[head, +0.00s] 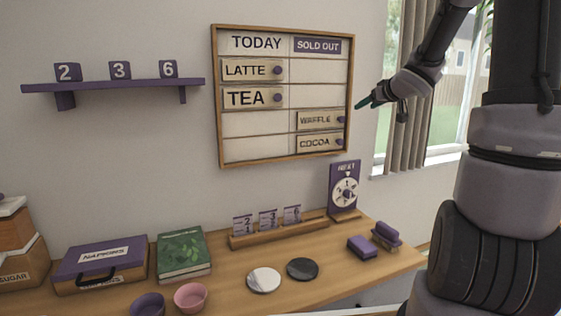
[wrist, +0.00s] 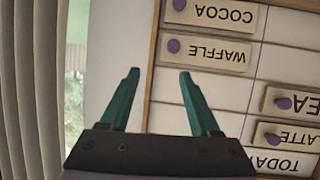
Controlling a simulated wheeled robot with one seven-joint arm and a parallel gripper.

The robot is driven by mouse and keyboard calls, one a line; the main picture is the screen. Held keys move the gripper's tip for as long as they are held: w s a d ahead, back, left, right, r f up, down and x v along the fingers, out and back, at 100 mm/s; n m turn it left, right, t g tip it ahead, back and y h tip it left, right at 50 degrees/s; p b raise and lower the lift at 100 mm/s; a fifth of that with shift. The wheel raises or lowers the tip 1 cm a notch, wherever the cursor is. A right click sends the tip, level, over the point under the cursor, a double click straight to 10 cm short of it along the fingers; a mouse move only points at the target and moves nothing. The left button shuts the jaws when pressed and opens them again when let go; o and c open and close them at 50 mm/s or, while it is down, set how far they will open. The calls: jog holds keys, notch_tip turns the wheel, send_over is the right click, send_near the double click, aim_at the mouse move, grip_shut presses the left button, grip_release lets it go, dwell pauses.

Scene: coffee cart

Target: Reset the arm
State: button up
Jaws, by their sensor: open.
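My gripper (head: 366,103) is raised in the air just right of the menu board (head: 215,100), its teal fingers pointing left. In the wrist view my gripper (wrist: 157,75) is open, with nothing between its two teal fingers. The board hangs on the wall. Its TODAY column holds a LATTE plate (head: 246,70) and a TEA plate (head: 245,98). Its SOLD OUT column holds a WAFFLE plate (head: 315,119) and a COCOA plate (head: 314,143). In the wrist view the board appears upside down, and a gap between fingers and plates cannot be measured.
A curtain (head: 406,130) and window stand right of the board. Below is a wooden counter (head: 330,285) with a purple dial stand (head: 344,188), a card rack (head: 280,233), a green book (head: 184,254), a napkin box (head: 102,262) and bowls. A purple shelf (head: 115,87) hangs at left.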

jog(key=s+r+m+g+h, duration=0.1)
jog(key=s+r+m+h, duration=0.2)
jog(key=s, duration=0.4)
jog(key=s+r+m+g+h, duration=0.1)
jog(key=s+r+m+h, duration=0.1)
jog(key=s, duration=0.6)
jog(key=s+a+f+m+g+y, duration=0.1)
jog(key=s+a+f+g+y, duration=0.1)
jog(key=s+a, duration=0.3)
jog(key=s+a+f+g+y, duration=0.1)
jog(key=s+a, duration=0.4)
jog(key=s, duration=0.8)
jog(key=shift+s+a+f+m+g+y, duration=0.35)
jog(key=shift+g+y, duration=0.25)
jog(key=shift+y, duration=0.3)
jog(key=shift+w+d, duration=0.1)
jog(key=shift+d, duration=0.05)
